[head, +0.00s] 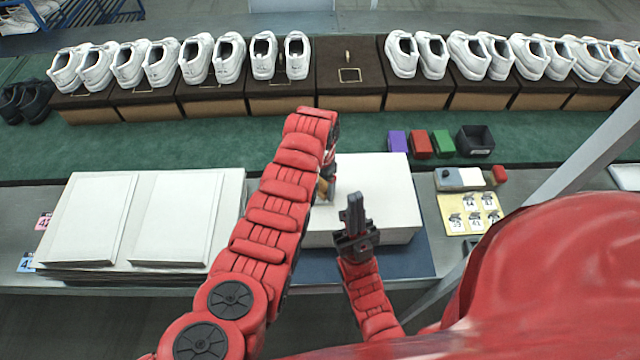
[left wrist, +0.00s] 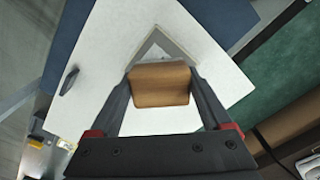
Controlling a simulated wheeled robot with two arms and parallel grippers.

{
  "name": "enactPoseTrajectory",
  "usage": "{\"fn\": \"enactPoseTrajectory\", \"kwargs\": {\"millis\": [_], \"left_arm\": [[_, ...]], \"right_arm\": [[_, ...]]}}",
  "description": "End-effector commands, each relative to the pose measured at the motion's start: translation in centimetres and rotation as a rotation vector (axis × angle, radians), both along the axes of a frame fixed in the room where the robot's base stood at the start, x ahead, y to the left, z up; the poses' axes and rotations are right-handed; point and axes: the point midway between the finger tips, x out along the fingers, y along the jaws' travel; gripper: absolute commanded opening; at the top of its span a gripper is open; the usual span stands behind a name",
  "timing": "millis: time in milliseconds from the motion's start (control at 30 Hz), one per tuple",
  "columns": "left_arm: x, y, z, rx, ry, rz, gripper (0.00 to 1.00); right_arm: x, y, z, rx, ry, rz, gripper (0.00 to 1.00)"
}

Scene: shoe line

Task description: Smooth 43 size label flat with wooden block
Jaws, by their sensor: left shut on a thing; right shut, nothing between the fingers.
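My left gripper (head: 325,188) is shut on a brown wooden block (left wrist: 160,85) at the white box (head: 375,190). In the left wrist view the block sits between both fingertips of my left gripper (left wrist: 160,90), over the white box (left wrist: 108,60). A grey-edged angular outline (left wrist: 157,40) shows on the box just beyond the block. The block hides part of it, and no number is readable, so I cannot tell whether it is the 43 label. Contact between block and box is unclear.
A yellow label sheet (head: 468,228) lies right of the box. Purple, red and green blocks (head: 420,144) and a black bin (head: 475,140) stand behind. White box lids (head: 88,220) lie at left. White shoes (head: 263,55) line the back.

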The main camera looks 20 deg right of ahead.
Motion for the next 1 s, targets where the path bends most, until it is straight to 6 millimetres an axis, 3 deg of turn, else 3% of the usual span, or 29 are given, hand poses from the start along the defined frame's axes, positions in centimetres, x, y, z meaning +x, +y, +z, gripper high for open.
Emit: {"fn": "enactPoseTrajectory", "kwargs": {"millis": [633, 1000], "left_arm": [[0.0, 0.0, -1.3, 0.000, 0.000, -0.001, 0.38], [-1.3, 0.4, -0.8, 0.003, 0.001, 0.000, 0.38]], "right_arm": [[0.0, 0.0, -1.1, 0.000, 0.000, 0.000, 0.00], [0.0, 0.0, 1.6, 0.000, 0.000, 0.000, 0.00]]}}
